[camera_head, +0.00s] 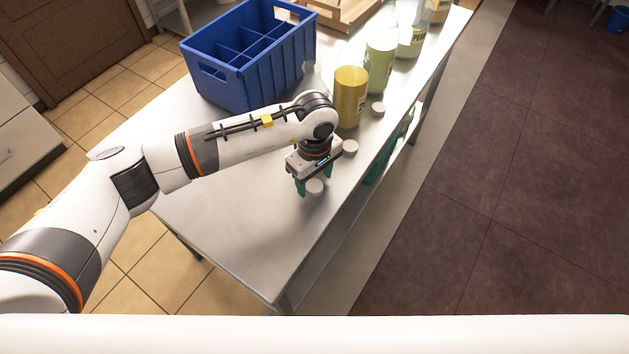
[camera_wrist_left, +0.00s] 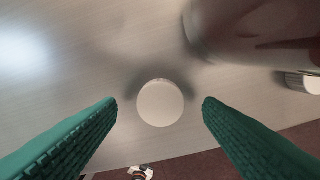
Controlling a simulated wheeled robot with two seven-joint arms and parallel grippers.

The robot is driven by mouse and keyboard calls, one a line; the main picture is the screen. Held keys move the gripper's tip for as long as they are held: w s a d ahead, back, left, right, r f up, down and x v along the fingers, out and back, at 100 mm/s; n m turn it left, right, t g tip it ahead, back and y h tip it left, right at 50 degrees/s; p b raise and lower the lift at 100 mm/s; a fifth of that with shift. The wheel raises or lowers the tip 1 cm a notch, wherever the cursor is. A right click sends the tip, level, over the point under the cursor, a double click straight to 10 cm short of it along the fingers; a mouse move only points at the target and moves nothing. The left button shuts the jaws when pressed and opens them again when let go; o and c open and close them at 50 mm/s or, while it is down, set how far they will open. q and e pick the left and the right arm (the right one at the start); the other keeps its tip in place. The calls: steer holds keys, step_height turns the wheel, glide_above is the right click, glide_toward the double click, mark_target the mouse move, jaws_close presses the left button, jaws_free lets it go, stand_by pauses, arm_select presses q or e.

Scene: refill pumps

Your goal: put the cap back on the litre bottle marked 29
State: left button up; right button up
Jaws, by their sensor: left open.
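My left gripper (camera_head: 317,178) is open, pointing down over the near part of the steel table. A round white cap (camera_head: 315,187) lies on the table between its fingers; it also shows in the left wrist view (camera_wrist_left: 160,103), centred between the green fingertips, with a gap on each side. The nearest bottle (camera_head: 350,97) is yellow and stands upright just beyond the gripper; a large blurred body at the top right of the wrist view may be it. No number 29 is readable on any bottle. My right gripper is not in view.
Two more white caps (camera_head: 350,147) (camera_head: 378,109) lie near the table's right edge. Pale green bottles (camera_head: 380,62) (camera_head: 411,40) stand in a row behind. A blue divided crate (camera_head: 225,88) stands at the back left. The table's near end (camera_head: 240,240) is clear.

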arm_select(q)
steer(key=shift+f, duration=0.85)
steer(key=c, duration=1)
